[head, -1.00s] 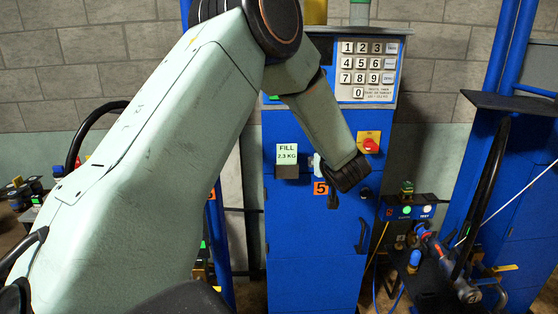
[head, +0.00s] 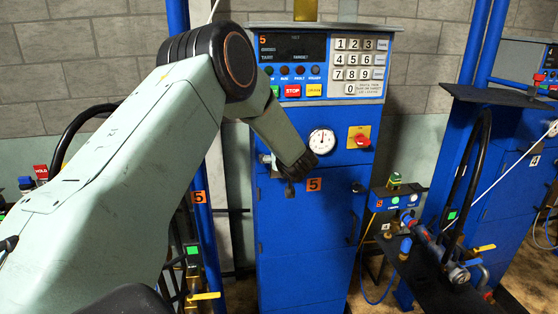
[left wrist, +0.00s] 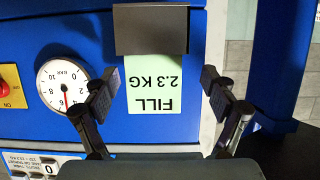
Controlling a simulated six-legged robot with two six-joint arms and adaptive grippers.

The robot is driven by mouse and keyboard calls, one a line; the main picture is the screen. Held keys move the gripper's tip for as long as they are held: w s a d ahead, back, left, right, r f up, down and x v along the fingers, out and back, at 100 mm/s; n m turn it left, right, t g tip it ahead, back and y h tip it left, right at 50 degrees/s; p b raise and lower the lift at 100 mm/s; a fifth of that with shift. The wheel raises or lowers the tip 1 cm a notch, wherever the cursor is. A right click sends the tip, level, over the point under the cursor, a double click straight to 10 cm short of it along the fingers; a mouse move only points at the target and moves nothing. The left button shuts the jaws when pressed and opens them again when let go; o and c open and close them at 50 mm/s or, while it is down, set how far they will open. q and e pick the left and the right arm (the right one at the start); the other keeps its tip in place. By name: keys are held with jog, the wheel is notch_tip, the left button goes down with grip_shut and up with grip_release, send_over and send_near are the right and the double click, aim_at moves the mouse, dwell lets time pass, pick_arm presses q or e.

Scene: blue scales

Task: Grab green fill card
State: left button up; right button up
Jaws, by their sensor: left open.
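The pale green card (left wrist: 153,85), printed FILL 2.3 KG, shows upside down in the left wrist view against the blue cabinet front (left wrist: 40,25). One end meets or sits in a dark grey holder (left wrist: 150,30). My left gripper (left wrist: 159,88) is open, with one finger on each side of the card and visible gaps to both edges. Whether the fingers reach the card's depth is hard to tell. My right gripper is not in view.
A round pressure gauge (head: 322,141) and a red knob on a yellow plate (head: 359,137) are just right of the gripper. An orange 5 label (head: 314,184) is close by. A keypad (head: 359,66) is above. A hose and valve bench (head: 420,260) stands at right.

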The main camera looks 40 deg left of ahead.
pick_arm(q)
jog(key=shift+s+d+r, duration=0.25)
jog(key=shift+d+r, duration=0.25)
jog(key=shift+d, duration=0.15)
jog(key=shift+w+d, duration=0.1)
jog(key=shift+d, duration=0.1)
jog(key=shift+c, duration=0.2)
jog(key=shift+w+f, duration=0.15)
jog(key=shift+w, duration=0.05)
jog(key=shift+c, duration=0.6)
jog(key=shift+w+a+f, duration=0.3)
jog(key=shift+a+f, duration=0.15)
jog(key=shift+a, duration=0.1)
jog(key=c, duration=0.3)
jog(key=shift+a, duration=0.1)
jog(key=shift+c, duration=0.9)
jog(key=shift+s+d+r, duration=0.25)
jog(key=shift+s+r, duration=0.05)
jog(key=shift+s, duration=0.05)
jog(key=c, duration=0.3)
jog(key=shift+d, duration=0.15)
jog(key=shift+c, duration=0.7)
jog(key=shift+w, duration=0.1)
